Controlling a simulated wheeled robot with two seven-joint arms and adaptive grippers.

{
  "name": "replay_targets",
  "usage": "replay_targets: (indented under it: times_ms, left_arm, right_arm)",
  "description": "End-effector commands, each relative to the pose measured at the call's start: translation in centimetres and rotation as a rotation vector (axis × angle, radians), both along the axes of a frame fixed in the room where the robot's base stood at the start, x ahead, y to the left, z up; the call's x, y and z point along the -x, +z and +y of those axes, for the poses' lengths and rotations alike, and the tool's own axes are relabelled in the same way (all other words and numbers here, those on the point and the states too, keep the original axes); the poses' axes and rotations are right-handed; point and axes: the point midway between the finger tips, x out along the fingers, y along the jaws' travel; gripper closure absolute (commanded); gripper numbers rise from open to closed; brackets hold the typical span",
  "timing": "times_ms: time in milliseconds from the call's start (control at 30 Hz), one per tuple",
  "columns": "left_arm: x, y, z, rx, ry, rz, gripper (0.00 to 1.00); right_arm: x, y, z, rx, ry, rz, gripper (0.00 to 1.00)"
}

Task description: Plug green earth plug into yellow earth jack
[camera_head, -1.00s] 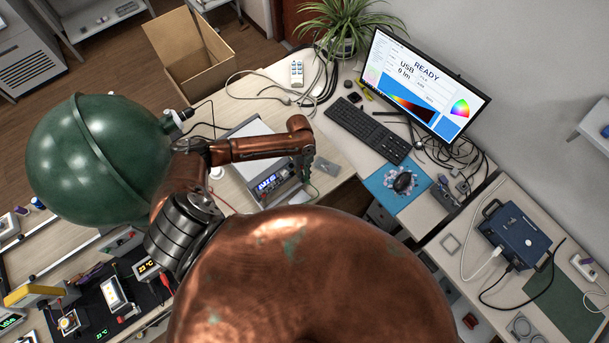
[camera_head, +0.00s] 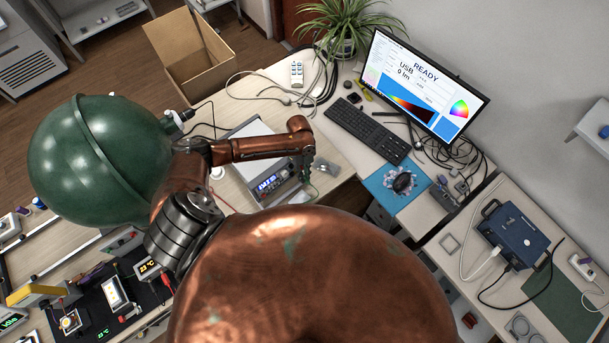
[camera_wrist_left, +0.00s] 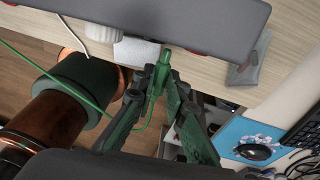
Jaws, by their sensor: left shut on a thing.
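The green earth plug (camera_wrist_left: 163,68) is between the fingertips of my left gripper (camera_wrist_left: 161,88) in the left wrist view, its tip pointing toward the grey instrument's edge. The gripper is shut on it. A thin green cable (camera_wrist_left: 92,103) trails from the plug to the left. In the head view my left gripper (camera_head: 308,167) hangs at the right side of the instrument (camera_head: 272,186), which has a lit blue display. The yellow earth jack cannot be made out in either view. My right gripper is not in view.
The keyboard (camera_head: 367,130), monitor (camera_head: 426,84) and a mouse on a blue mat (camera_head: 381,184) lie to the right. Loose cables run behind the instrument. A small grey object (camera_wrist_left: 250,67) lies on the desk beside the gripper. My copper body covers the bottom middle of the head view.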

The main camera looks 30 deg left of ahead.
Motion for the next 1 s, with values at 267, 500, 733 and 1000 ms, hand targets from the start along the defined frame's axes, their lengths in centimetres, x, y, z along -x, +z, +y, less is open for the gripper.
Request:
replay_targets:
  times_ms: [267,500,733,1000]
  left_arm:
    - [-0.3,-0.3,0.8,-0.001,0.001,0.0,1.0]
    - [-0.6,-0.4,1.5,-0.001,0.001,0.0,1.0]
    - [-0.8,-0.5,2.2,-0.001,0.001,0.0,1.0]
    - [-0.8,-0.5,2.5,-0.004,0.002,-0.001,1.0]
  right_arm:
    - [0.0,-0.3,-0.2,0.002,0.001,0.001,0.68]
    - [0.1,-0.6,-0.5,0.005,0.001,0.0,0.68]
    - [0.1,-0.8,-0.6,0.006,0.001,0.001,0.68]
    - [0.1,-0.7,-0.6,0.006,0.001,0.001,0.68]
